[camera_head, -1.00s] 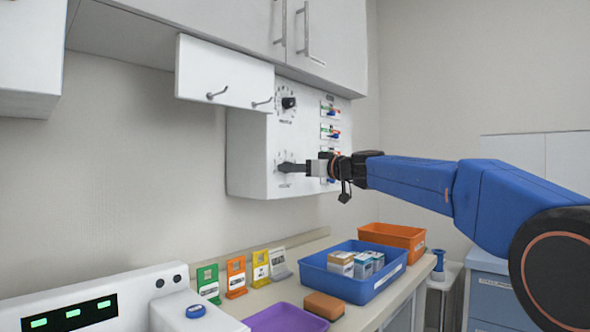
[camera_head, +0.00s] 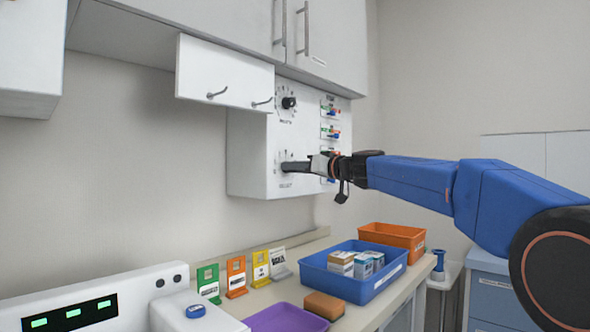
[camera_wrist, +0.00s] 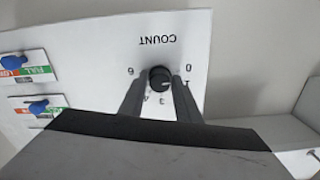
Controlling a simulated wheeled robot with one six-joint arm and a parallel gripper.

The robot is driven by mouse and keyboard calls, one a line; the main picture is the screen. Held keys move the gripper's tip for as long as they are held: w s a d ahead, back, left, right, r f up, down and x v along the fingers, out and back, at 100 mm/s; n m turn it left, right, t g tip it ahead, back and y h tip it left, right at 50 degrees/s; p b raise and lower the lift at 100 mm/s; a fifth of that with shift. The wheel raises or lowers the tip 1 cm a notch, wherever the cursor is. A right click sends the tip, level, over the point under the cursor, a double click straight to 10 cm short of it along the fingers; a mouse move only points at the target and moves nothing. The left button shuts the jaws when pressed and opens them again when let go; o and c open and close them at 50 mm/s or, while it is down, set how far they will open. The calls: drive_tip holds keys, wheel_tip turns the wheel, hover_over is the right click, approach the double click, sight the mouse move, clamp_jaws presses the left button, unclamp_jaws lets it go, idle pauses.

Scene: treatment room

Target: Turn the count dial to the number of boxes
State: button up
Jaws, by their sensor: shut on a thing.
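The count dial (camera_wrist: 160,78) is a small black knob on the white wall panel (camera_head: 249,160), under a dial with a similar black knob (camera_head: 289,103). In the wrist view the word COUNT and the numbers around the knob appear upside down. My gripper (camera_head: 285,167) reaches the lower dial from the right, its two dark fingers on either side of the knob and shut on it. The knob's pointer is too small to read surely. Several small boxes (camera_head: 341,262) stand together in a blue tray (camera_head: 333,283) on the counter.
An orange tray (camera_head: 411,236) is behind the blue one; a brown block (camera_head: 323,306) and a purple tray (camera_head: 270,320) are in front. Colored stands (camera_head: 236,277) line the wall. Slider switches (camera_head: 330,133) are on the panel, right of the dials.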

drive_tip(key=m, duration=1.1)
drive_tip(key=shift+m, duration=0.3)
idle(0.4)
drive_tip(key=o, duration=1.1)
drive_tip(key=shift+c, duration=0.2)
drive_tip(key=shift+d, duration=0.1)
drive_tip(key=v, duration=1.7)
drive_tip(key=shift+s+d+f, duration=0.1)
drive_tip(key=shift+s+f, duration=0.05)
drive_tip(key=shift+s, duration=0.05)
